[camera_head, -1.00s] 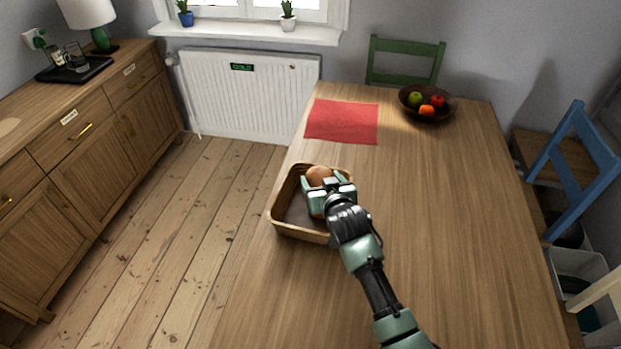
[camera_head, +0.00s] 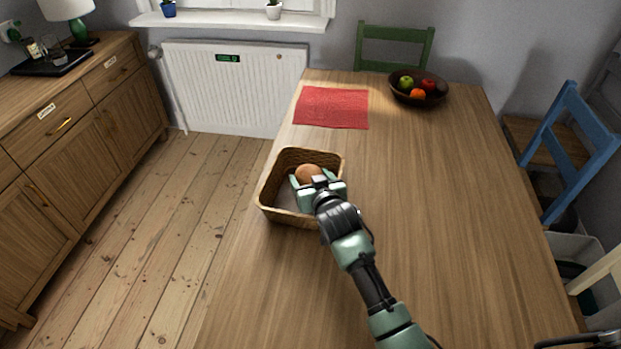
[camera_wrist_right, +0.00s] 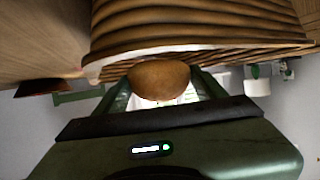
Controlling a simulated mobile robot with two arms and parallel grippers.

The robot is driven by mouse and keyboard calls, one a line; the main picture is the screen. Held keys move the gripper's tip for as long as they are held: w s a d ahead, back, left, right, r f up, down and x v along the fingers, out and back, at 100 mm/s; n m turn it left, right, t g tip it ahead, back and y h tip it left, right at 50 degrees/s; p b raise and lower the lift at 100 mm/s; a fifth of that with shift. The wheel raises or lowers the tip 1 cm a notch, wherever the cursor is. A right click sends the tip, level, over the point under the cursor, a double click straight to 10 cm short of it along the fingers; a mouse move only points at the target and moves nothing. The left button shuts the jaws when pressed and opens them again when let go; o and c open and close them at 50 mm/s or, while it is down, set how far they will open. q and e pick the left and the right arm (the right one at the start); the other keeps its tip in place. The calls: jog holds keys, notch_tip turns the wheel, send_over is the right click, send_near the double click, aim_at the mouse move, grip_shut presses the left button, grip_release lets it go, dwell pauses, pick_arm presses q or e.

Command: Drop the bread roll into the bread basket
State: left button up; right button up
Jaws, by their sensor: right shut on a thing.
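The bread roll (camera_head: 308,174), round and brown, is between the fingers of my right gripper (camera_head: 311,183). The right gripper is shut on it, with one green finger on each side in the right wrist view. The bread basket (camera_head: 267,191), a woven tan box with an open top, stands on the table near its left edge. In the head view, the roll is over the right half of the basket opening. In the right wrist view, the roll (camera_wrist_right: 158,80) shows close to the basket's rim and woven wall (camera_wrist_right: 200,22). My gripper hides the basket's right near corner. My left gripper is not in view.
A red cloth (camera_head: 332,107) lies on the wooden table (camera_head: 440,210) behind the basket. A dark fruit bowl (camera_head: 437,98) stands at the back right. A green chair (camera_head: 395,32) and a blue chair (camera_head: 575,140) stand around the table. The table's middle is clear.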

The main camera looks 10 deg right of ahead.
jog(key=o, duration=1.4)
jog(key=shift+s, duration=0.1)
jog(key=v, duration=0.7)
jog(key=shift+s+r, duration=0.15)
jog(key=shift+s, duration=0.2)
